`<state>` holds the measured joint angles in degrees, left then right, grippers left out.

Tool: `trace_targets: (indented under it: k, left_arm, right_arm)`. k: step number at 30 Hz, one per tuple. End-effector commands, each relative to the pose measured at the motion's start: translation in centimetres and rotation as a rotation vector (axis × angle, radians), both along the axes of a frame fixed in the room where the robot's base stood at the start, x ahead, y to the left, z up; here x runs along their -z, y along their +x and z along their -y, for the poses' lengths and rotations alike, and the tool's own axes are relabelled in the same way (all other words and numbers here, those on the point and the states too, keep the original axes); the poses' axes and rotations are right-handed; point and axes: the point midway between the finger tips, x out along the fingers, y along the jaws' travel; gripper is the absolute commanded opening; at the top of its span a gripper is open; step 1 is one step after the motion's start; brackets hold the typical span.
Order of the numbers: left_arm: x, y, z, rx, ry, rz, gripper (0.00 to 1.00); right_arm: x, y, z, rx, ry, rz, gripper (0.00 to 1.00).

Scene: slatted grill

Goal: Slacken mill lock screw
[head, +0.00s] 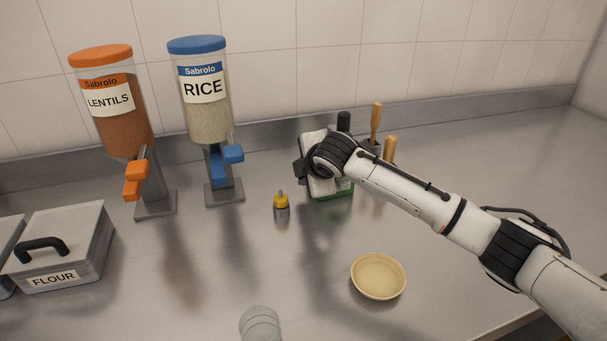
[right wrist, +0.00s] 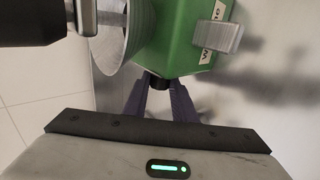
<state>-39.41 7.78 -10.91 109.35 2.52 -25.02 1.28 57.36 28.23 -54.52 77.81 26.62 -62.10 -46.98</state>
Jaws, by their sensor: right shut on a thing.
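The green mill (head: 338,194) stands at the back of the steel counter, mostly hidden behind my right wrist in the head view. In the right wrist view its green body (right wrist: 172,38) fills the top, with a pale label and a grey lever-like piece (right wrist: 217,37) on the right. A small black screw head (right wrist: 156,80) sticks out of the body's near face. My right gripper (right wrist: 157,88) is shut on this lock screw, its dark purple fingers on either side. In the head view the gripper's fingers are hidden by the wrist. My left gripper is not in view.
A yellow-topped bottle (head: 281,206), an empty cream bowl (head: 378,276) and a clear glass (head: 260,325) stand nearer. Wooden-handled tools (head: 376,122) stand just behind my wrist. Lentils (head: 121,105) and rice (head: 203,95) dispensers and a flour bin (head: 65,245) are left.

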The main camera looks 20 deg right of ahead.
Motion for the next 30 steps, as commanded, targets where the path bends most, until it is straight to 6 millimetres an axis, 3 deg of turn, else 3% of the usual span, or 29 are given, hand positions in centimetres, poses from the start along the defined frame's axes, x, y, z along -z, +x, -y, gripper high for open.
trace_targets:
  k: [11, 26, 27, 30]
  left_arm:
    - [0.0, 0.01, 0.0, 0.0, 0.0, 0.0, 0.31]
    - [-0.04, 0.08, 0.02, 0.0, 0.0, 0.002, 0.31]
    - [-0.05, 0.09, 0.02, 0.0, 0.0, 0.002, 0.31]
    - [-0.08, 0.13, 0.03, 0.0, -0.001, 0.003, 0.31]
  right_arm:
    - [-0.18, 0.22, 0.04, 0.001, -0.001, -0.158, 0.02]
    - [-0.16, 0.25, 0.15, 0.003, -0.002, -0.177, 0.02]
    - [-0.16, 0.25, 0.16, 0.004, -0.002, -0.177, 0.29]
    - [-0.16, 0.25, 0.13, 0.004, -0.002, -0.177, 0.43]
